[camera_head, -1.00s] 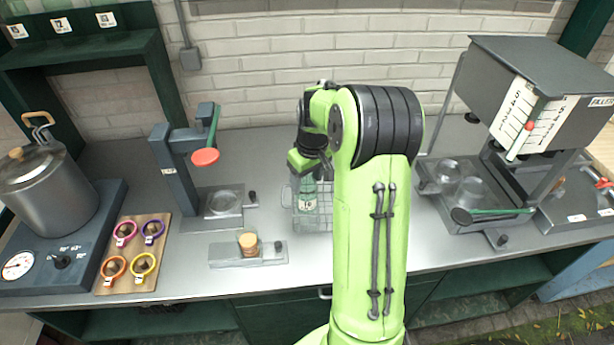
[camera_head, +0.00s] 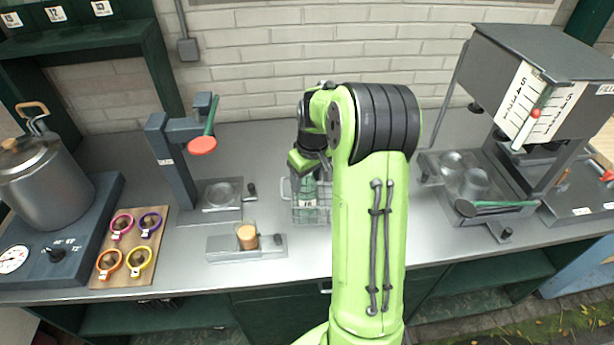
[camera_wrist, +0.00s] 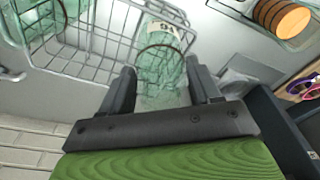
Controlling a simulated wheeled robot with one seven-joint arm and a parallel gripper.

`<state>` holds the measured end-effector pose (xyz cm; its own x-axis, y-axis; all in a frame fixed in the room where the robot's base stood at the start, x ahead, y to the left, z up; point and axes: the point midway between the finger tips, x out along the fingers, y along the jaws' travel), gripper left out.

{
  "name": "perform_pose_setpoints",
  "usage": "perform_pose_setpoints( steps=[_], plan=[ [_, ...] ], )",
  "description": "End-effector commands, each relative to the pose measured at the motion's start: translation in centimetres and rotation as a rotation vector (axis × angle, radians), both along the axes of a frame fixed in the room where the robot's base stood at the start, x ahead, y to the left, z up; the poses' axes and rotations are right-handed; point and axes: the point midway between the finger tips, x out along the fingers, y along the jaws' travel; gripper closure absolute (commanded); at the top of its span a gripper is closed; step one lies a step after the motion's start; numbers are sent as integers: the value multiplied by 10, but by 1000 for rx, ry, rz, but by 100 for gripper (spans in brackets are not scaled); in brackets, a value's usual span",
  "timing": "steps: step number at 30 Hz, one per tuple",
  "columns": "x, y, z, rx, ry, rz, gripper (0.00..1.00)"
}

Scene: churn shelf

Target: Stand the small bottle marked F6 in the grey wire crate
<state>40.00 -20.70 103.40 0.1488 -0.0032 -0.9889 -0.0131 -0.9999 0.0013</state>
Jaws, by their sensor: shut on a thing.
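The small clear green bottle (camera_wrist: 160,68) is between my gripper's fingers (camera_wrist: 160,85) in the wrist view, its label upside down there. In the head view the bottle (camera_head: 307,192) is upright, and its label seems to read F6. My gripper (camera_head: 308,167) is shut on its upper part from above. The grey wire crate (camera_wrist: 95,65) surrounds or overlaps the bottle's lower part; it shows in the head view too (camera_head: 325,212). I cannot tell whether the base touches the crate floor. My arm hides the crate's right side.
Another glass vessel (camera_wrist: 35,22) shows at the crate's far left in the wrist view. A filler machine (camera_head: 530,100) is at right.

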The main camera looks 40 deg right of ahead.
Motion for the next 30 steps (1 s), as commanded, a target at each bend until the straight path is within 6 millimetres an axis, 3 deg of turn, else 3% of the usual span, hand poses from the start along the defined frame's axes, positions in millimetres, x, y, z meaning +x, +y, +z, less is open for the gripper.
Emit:
perform_pose_setpoints(
  steps=[30],
  plan=[
    [1, 0, -22, 0, -2, 1, 65]
  ],
)
